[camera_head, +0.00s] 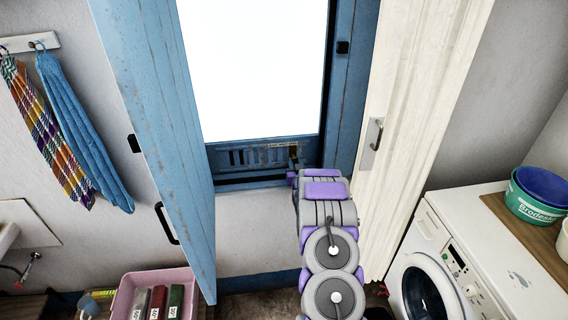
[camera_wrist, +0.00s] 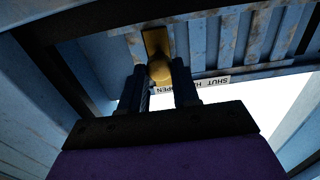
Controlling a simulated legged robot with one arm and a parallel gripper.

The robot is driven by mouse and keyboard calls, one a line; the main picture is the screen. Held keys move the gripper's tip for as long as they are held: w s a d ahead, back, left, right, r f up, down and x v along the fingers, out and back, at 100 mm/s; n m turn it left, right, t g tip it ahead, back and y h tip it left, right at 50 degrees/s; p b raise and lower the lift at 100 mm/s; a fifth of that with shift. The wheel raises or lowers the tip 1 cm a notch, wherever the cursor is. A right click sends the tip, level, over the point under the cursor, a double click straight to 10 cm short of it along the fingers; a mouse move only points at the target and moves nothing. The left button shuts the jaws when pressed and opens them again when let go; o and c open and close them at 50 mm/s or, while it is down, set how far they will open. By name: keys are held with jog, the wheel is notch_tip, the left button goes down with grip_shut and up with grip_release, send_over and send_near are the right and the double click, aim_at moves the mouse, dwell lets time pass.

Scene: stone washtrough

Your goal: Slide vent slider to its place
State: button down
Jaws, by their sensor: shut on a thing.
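The vent slider is a slatted blue plate (camera_head: 250,157) low in the blue window frame in the head view. Its slats also show in the wrist view (camera_wrist: 235,35). It has a brass knob (camera_wrist: 159,68) on a brass backplate. A label strip reading "SHUT" and "OPEN" (camera_wrist: 205,83) runs along the vent's edge. My gripper (camera_wrist: 160,85) is at the knob, its two dark fingers on either side of it and shut on it. In the head view my gripper (camera_head: 296,165) is at the vent's right end, where my arm partly hides the knob.
A blue shutter (camera_head: 160,130) stands open on the left and a cream folding door (camera_head: 415,110) on the right, close to my arm. A washing machine (camera_head: 440,250) is at the right. A pink crate (camera_head: 150,285) with several boxes is at the lower left.

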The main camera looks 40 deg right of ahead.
jog(key=shift+s+d, duration=0.15)
jog(key=shift+d, duration=0.05)
jog(key=c, duration=1.2)
grip_release()
jog(key=shift+d, duration=0.1)
jog(key=o, duration=0.4)
jog(key=shift+d+f, duration=0.1)
jog(key=shift+d, duration=0.1)
jog(key=shift+a, duration=0.2)
jog(key=shift+a, duration=0.15)
jog(key=shift+s+a, duration=0.4)
jog(key=shift+s, duration=0.1)
jog(key=p+v, duration=0.2)
jog(key=v, duration=1.3)
jog(key=shift+s+p, duration=0.4)
jog(key=shift+s, duration=0.05)
